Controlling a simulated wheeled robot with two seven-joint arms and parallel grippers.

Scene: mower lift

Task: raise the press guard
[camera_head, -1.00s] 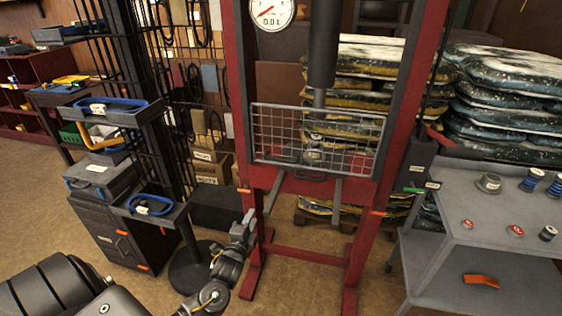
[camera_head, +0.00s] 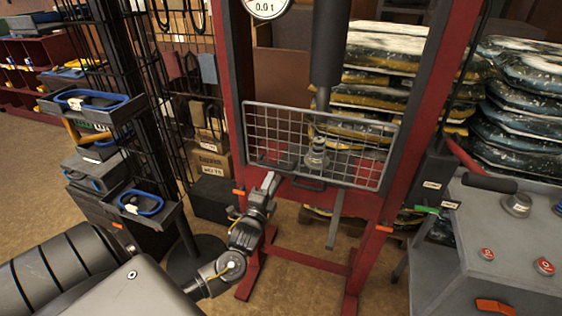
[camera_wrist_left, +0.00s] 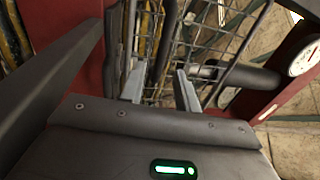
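The press guard (camera_head: 268,140) is a grey wire-mesh panel across the front of the red press frame (camera_head: 398,150), in front of the ram and the part under it. A dark handle (camera_head: 308,185) shows at its lower edge. My left gripper (camera_head: 270,182) is near the guard's lower left corner, left of the handle. In the left wrist view its two fingers (camera_wrist_left: 158,88) are apart with nothing between them, and the mesh (camera_wrist_left: 215,40) fills the space beyond. I cannot tell whether a finger touches the guard. My right gripper is not in view.
A black rack with blue-rimmed trays (camera_head: 140,203) stands left of the press. A grey cart (camera_head: 510,245) with red buttons stands at the right. Stacked bags (camera_head: 525,95) are behind. A gauge (camera_head: 268,5) sits at the press top.

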